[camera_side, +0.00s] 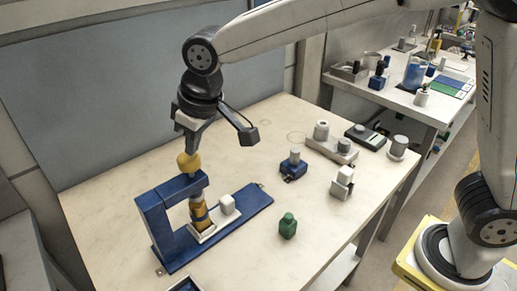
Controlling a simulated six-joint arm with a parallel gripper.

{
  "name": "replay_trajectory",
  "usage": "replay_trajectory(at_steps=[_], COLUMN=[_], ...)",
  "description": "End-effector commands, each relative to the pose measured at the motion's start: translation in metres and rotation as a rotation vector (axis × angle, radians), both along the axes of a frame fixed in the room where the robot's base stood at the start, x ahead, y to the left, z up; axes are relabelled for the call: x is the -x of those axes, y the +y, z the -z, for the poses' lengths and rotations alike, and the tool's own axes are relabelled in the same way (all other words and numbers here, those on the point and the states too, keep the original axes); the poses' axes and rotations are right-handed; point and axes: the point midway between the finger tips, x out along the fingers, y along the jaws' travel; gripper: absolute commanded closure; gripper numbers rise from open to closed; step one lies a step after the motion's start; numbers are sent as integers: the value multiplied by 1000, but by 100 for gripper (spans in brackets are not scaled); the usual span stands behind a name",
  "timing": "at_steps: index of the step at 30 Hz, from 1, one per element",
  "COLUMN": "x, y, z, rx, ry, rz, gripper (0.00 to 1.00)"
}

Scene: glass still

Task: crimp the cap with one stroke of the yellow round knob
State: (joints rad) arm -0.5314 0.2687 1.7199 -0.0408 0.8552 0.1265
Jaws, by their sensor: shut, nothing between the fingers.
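The yellow round knob (188,163) sits on top of the blue press frame (172,190) at the left of the table. Below it, within the frame, an amber bottle (198,211) stands on a light square seat (202,234). The cap on the bottle cannot be made out clearly under the press. My gripper (191,150) points down, shut and empty, right over the knob. Its fingertips are at or just above the knob's top; I cannot tell whether they touch.
A white block (227,204) sits on the press base beside the bottle. A green bottle (288,226), a blue fixture (293,165) and a white block-like item (342,182) stand to the right. A side bench (440,108) stands behind.

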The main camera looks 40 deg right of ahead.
Motion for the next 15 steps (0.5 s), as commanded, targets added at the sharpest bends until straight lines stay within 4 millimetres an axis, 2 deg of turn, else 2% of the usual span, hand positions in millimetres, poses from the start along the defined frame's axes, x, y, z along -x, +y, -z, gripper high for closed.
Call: replay_trajectory(at_steps=[8,15], x=[0,-1], y=[0,0], z=[-2,-16], rx=[0,-1], ry=[-1,-2], rz=[0,0], gripper=[100,100])
